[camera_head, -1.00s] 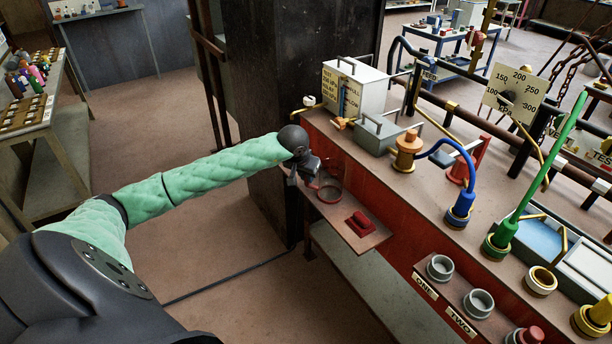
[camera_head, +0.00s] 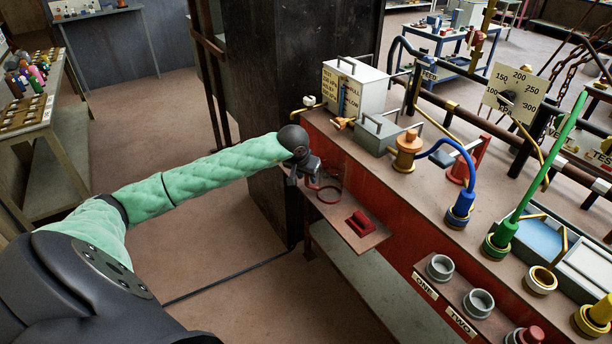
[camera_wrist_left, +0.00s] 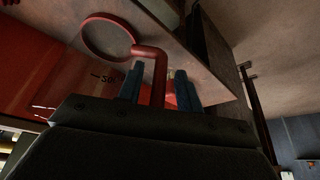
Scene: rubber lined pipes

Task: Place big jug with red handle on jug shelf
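A red ring (camera_head: 342,191) joined to a red bar-like handle (camera_wrist_left: 158,75) appears to be the big jug. The ring appears over the far end of a small shelf (camera_head: 343,229), apparently the jug shelf, jutting from the red bench front. My left gripper (camera_head: 312,184) is at that end. In the left wrist view its two blue fingers (camera_wrist_left: 158,90) stand on either side of the handle, with visible gaps. My right gripper is out of view.
A red block-like object (camera_head: 360,223) sits on the shelf's near part. The bench above holds a white test box (camera_head: 368,88), a grey box (camera_head: 383,134) and an orange-brown fitting (camera_head: 406,150). A dark column (camera_head: 265,100) stands close behind my left gripper.

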